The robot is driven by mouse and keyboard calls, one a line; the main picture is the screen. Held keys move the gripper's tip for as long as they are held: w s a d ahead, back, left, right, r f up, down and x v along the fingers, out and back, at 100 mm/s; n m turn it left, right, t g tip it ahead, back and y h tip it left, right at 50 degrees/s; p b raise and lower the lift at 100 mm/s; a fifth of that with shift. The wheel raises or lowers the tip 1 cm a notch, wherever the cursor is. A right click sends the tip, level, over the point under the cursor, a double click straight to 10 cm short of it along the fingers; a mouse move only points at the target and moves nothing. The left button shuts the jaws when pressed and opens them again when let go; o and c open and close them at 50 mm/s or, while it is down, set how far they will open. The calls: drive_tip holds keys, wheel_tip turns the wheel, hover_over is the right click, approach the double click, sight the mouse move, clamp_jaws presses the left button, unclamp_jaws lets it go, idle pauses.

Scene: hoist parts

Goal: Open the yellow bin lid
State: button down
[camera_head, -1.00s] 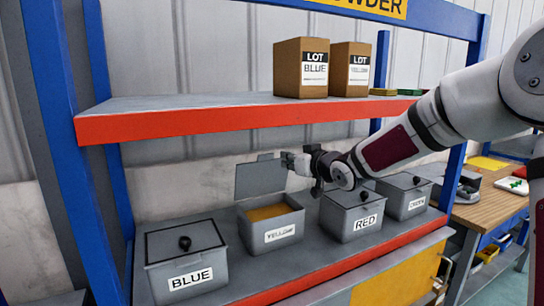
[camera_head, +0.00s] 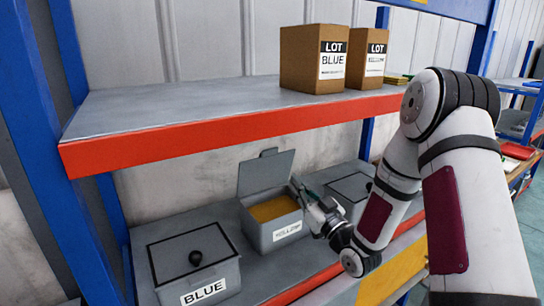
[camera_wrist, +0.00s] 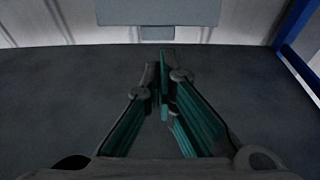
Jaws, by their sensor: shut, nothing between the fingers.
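The yellow bin (camera_head: 276,233), a grey box labelled YELLOW with yellow contents, sits on the lower shelf in the head view. Its grey lid (camera_head: 264,175) stands raised, roughly upright, at the bin's back edge, with a small tab on top. My gripper (camera_head: 297,186) is by the bin's right side, close to the lid's lower right in the picture; I cannot tell if it touches. In the wrist view my gripper (camera_wrist: 163,58) is shut and empty. A grey panel (camera_wrist: 158,12) shows ahead of it; I cannot tell whether it is the lid.
The closed blue bin (camera_head: 196,262) stands to the left. Another dark-lidded bin (camera_head: 352,187) is on the right, partly hidden by my arm. Above, the orange-edged upper shelf (camera_head: 200,139) carries the LOT BLUE box (camera_head: 302,58) and LOT YELLOW box (camera_head: 364,62). A blue post (camera_head: 48,130) stands left.

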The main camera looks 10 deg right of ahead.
sight(269, 152)
drive_tip(key=p+x, duration=0.1)
drive_tip(key=x, duration=1.1)
drive_tip(key=shift+w+a, duration=0.1)
drive_tip(key=shift+w, duration=0.1)
drive_tip(key=shift+w+a+r+g, duration=0.15)
drive_tip(key=shift+w+r+g, duration=0.1)
drive_tip(key=shift+w+g, duration=0.05)
drive_tip(key=shift+g, duration=0.4)
drive_tip(key=b+x, duration=0.2)
drive_tip(key=x, duration=0.3)
drive_tip(key=shift+w, duration=0.2)
drive_tip(key=shift+w+a+r+b, duration=0.1)
drive_tip(key=shift+w+r+b, duration=0.2)
drive_tip(key=shift+w+b, duration=0.1)
drive_tip(key=shift+s, duration=0.15)
